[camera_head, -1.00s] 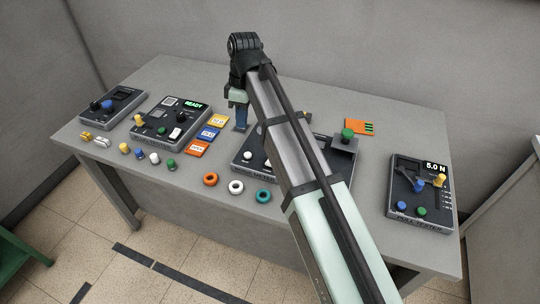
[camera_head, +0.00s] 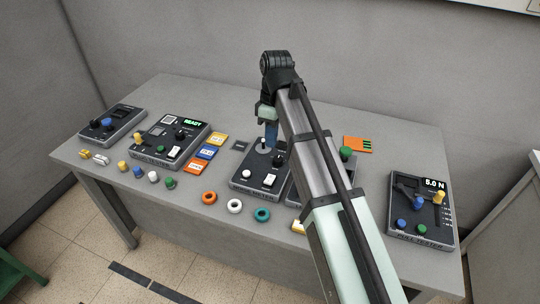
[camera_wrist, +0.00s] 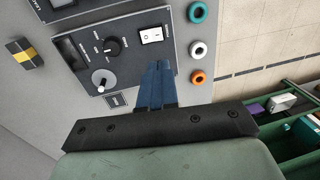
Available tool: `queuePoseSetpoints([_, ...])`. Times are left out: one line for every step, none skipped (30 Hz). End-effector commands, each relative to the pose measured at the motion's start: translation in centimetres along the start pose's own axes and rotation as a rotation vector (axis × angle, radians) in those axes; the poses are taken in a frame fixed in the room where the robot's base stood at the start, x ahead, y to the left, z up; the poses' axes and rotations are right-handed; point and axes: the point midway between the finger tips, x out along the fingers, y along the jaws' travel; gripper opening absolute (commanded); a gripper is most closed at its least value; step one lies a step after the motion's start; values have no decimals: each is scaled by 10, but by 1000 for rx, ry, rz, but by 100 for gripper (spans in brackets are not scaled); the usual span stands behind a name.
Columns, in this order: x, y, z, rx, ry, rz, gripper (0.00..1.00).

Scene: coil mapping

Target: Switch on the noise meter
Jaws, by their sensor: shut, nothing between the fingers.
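The device below my gripper, probably the noise meter (camera_head: 242,181), is a dark panel with a silver knob, a black knob (camera_head: 279,160) and a white rocker switch (camera_head: 271,179). Its name is not readable. My gripper (camera_head: 270,147) is shut and empty, above the far part of this panel, behind the rocker. In the wrist view the panel also shows, with the black knob (camera_wrist: 112,46), silver knob (camera_wrist: 101,79) and rocker (camera_wrist: 151,36). The blue fingertips (camera_wrist: 156,64) appear just below the rocker; contact is not visible. The rocker's setting is unclear.
Orange, white and teal rings (camera_head: 235,206) lie in front of the panel. My arm covers part of another device to the right. A pull tester (camera_head: 420,212) stands far right.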

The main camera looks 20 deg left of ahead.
Motion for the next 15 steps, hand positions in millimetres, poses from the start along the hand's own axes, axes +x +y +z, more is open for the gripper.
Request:
queuePoseSetpoints([6,-1,1,0,-1,-1,0])
queuePoseSetpoints([10,-1,1,0,-1,-2,0])
queuePoseSetpoints([15,-2,1,0,-2,-2,0])
queuePoseSetpoints([20,-2,1,0,-2,-2,0])
queuePoseSetpoints([25,-2,1,0,-1,-2,0])
queuePoseSetpoints([32,-2,1,-1,-2,-2,0])
queuePoseSetpoints([36,-2,1,-1,-2,-2,0])
queuePoseSetpoints([41,-2,1,-1,-2,-2,0])
queuePoseSetpoints([48,-2,1,-1,-2,-2,0])
queuePoseSetpoints([53,-2,1,-1,-2,-2,0])
queuePoseSetpoints([58,-2,1,-1,-2,-2,0])
queuePoseSetpoints([64,-2,1,-1,-2,-2,0])
queuePoseSetpoints([69,-2,1,-1,-2,-2,0])
queuePoseSetpoints([74,-2,1,-1,-1,-1,0])
queuePoseSetpoints([80,-2,1,-1,-2,-2,0])
